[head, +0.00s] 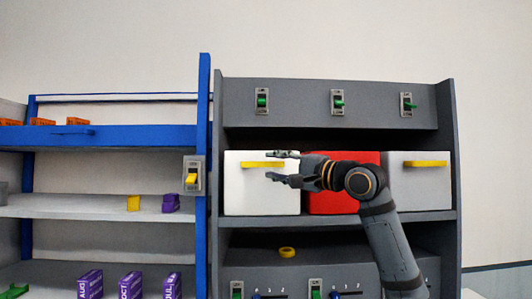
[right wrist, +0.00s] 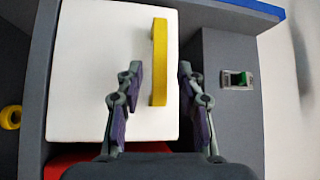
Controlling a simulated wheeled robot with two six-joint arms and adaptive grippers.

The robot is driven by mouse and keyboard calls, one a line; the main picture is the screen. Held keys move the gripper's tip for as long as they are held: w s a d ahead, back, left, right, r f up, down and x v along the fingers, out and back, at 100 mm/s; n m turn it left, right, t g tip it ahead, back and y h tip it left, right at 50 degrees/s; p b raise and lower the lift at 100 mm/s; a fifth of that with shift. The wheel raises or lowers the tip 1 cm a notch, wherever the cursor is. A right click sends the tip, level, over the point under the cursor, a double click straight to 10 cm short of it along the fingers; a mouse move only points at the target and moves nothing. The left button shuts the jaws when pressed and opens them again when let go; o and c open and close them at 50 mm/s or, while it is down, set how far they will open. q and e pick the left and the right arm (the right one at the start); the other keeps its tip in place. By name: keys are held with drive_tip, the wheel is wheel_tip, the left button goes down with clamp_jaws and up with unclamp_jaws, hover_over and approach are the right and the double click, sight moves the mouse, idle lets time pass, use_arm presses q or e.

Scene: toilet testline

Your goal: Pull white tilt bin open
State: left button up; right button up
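The white tilt bin (head: 240,195) sits at the left of the grey rack's middle shelf and looks closed. Its yellow handle (head: 249,164) is on the upper front face. My right gripper (head: 270,165) is open in front of the white bin's upper right part, with its fingers pointing left toward the handle. In the right wrist view the white bin (right wrist: 90,85) fills the middle. The handle (right wrist: 159,62) shows between the two open fingertips (right wrist: 160,72); I cannot tell how far in front of it they are. My left gripper is not in view.
A red bin (head: 330,203), partly hidden by my right arm, and a light grey bin (head: 420,190) with a yellow handle stand to the right. Switches (head: 262,101) line the panel above. A blue post (head: 204,180) with a yellow switch (head: 191,180) stands left. A yellow ring (head: 287,252) lies below.

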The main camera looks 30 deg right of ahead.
sight(269, 165)
drive_tip(key=p+x, duration=0.1)
drive_tip(key=x, duration=0.2)
drive_tip(key=shift+r, duration=0.15)
drive_tip(key=shift+w+a, duration=0.1)
drive_tip(key=shift+w, duration=0.3)
drive_tip(key=shift+s, duration=0.1)
drive_tip(key=shift+c, duration=0.5)
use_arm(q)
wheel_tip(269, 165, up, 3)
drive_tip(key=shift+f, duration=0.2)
use_arm(e)
clamp_jaws()
drive_tip(key=shift+f, duration=0.2)
